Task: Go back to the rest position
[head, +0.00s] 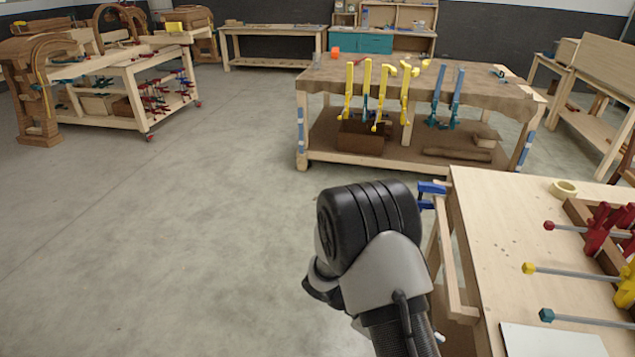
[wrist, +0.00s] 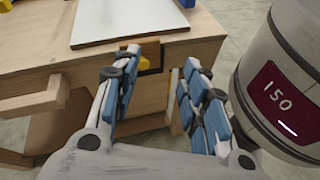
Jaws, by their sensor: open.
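My gripper (wrist: 158,98) shows in the wrist view with its two blue-padded fingers apart and nothing between them. Beyond the fingertips is the edge of a light wooden workbench (wrist: 50,75), with a small brown and yellow piece at its edge. I cannot tell whether the fingers touch the bench. In the head view my arm rises in the lower middle, left of the same workbench (head: 480,240); the gripper itself is hidden there.
A white board (head: 550,340), red, yellow and blue clamps (head: 605,235) and a tape roll (head: 564,188) lie on the near bench. A clamp-hung table (head: 465,85) stands behind. A wheeled cart (head: 135,85) is at left. The concrete floor (head: 190,230) between is clear.

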